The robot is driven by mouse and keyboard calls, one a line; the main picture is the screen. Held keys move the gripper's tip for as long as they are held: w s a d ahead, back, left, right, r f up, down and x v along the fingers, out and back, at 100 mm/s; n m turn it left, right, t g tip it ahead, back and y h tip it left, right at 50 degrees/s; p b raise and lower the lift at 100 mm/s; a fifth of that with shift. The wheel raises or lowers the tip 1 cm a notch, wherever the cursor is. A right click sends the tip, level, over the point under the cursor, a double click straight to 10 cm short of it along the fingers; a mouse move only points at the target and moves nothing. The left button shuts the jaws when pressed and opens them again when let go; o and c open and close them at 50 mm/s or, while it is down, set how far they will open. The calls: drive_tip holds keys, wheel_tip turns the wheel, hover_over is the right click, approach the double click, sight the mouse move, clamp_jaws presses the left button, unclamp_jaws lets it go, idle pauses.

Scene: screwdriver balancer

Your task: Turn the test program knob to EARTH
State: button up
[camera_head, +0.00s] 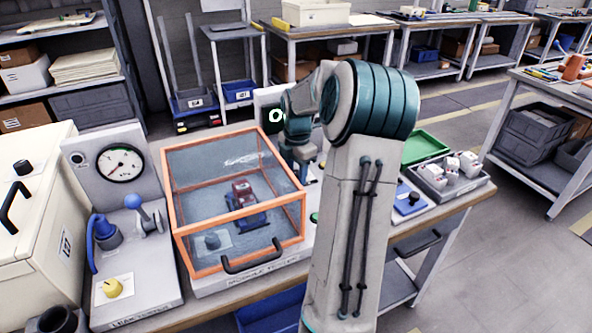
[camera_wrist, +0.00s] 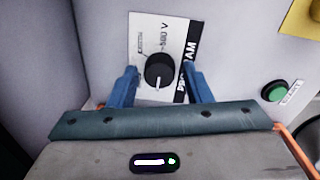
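The black test program knob (camera_wrist: 160,71) sits on a pale label plate (camera_wrist: 149,32) in the wrist view. Its white pointer line points down in that picture. The plate reads "500 V" above the knob, smaller text at upper left is too small to read, and a dark strip with partly hidden lettering runs down the right. No EARTH mark can be made out. My gripper (camera_wrist: 160,67) has its two blue fingers spread, one on each side of the knob, with gaps visible between. In the head view my arm hides the knob and fingers.
A green button (camera_wrist: 274,91) is right of the knob in the wrist view. In the head view an orange-framed clear box (camera_head: 236,228) stands left of my arm, and a gauge panel (camera_head: 119,163) farther left. A grey tray (camera_head: 476,189) lies to the right.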

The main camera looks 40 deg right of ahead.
drive_tip(key=c, duration=0.7)
drive_tip(key=shift+m, duration=0.3)
drive_tip(key=m+p, duration=0.1)
drive_tip(key=m, duration=0.3)
drive_tip(key=shift+w+r+p, duration=0.1)
drive_tip(key=shift+p, duration=0.2)
drive_tip(key=m+p, duration=0.1)
drive_tip(key=m, duration=0.5)
drive_tip(key=shift+m+h, duration=0.3)
drive_tip(key=shift+m, duration=0.1)
drive_tip(key=m, duration=0.6)
drive_tip(key=shift+w+g+p, duration=0.1)
drive_tip(key=shift+g+p, duration=0.2)
drive_tip(key=shift+p, duration=0.05)
drive_tip(key=m, duration=0.6)
drive_tip(key=shift+p, duration=0.4)
drive_tip(key=shift+m, duration=0.3)
